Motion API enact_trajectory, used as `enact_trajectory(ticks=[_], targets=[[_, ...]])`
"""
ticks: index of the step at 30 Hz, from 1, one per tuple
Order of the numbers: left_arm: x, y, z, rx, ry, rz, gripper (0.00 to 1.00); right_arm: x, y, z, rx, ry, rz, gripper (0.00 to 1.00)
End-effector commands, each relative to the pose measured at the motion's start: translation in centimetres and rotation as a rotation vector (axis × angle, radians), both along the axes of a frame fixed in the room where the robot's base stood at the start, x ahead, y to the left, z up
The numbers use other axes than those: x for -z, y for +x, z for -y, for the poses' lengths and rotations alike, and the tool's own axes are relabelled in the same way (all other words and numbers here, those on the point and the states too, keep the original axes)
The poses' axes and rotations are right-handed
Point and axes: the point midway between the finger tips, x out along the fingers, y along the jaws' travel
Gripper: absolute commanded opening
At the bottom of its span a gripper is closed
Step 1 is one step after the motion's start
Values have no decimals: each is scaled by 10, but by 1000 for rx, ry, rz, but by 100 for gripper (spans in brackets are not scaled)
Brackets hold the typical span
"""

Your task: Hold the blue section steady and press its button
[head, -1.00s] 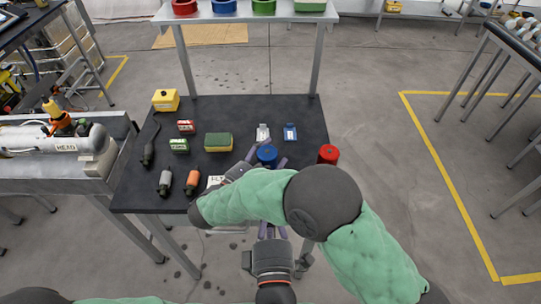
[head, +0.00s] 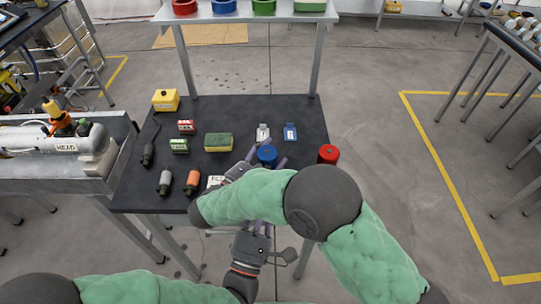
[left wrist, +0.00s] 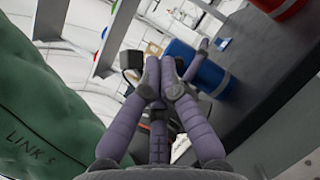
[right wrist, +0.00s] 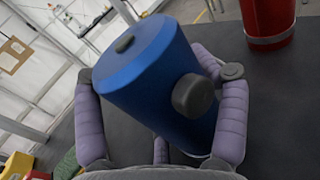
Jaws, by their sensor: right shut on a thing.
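The blue section (head: 267,155) is a blue cylinder standing near the right front of the black table. In the right wrist view the blue section (right wrist: 150,75) has a round grey button-like knob (right wrist: 193,96) on its side and a small dark slot on top. My right gripper (right wrist: 165,65) is shut on it, a finger on either side. My left gripper's fingertips (left wrist: 165,72) are together and empty in the left wrist view, with the blue section (left wrist: 200,70) beyond them. I cannot tell whether they touch it.
A red cylinder (head: 328,154) stands right of the blue section on the black table (head: 220,115). A white and a blue tag-like piece lie behind it. A green and yellow block (head: 218,142), small boxes and grey and orange cylinders lie to the left. My right arm crosses the front.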

Motion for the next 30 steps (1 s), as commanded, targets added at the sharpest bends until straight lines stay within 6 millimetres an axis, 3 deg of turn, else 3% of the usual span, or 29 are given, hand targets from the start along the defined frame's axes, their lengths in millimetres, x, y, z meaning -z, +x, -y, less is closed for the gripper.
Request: enact_trajectory(ticks=[9,17,30], targets=[[9,-19,2,273,-318,-85,0,0,0,0,-1,0,-1,18],[12,-25,4,360,-413,-124,0,0,0,0,-1,0,-1,18],[12,22,3,359,-415,-125,0,0,0,0,-1,-1,-1,18]])
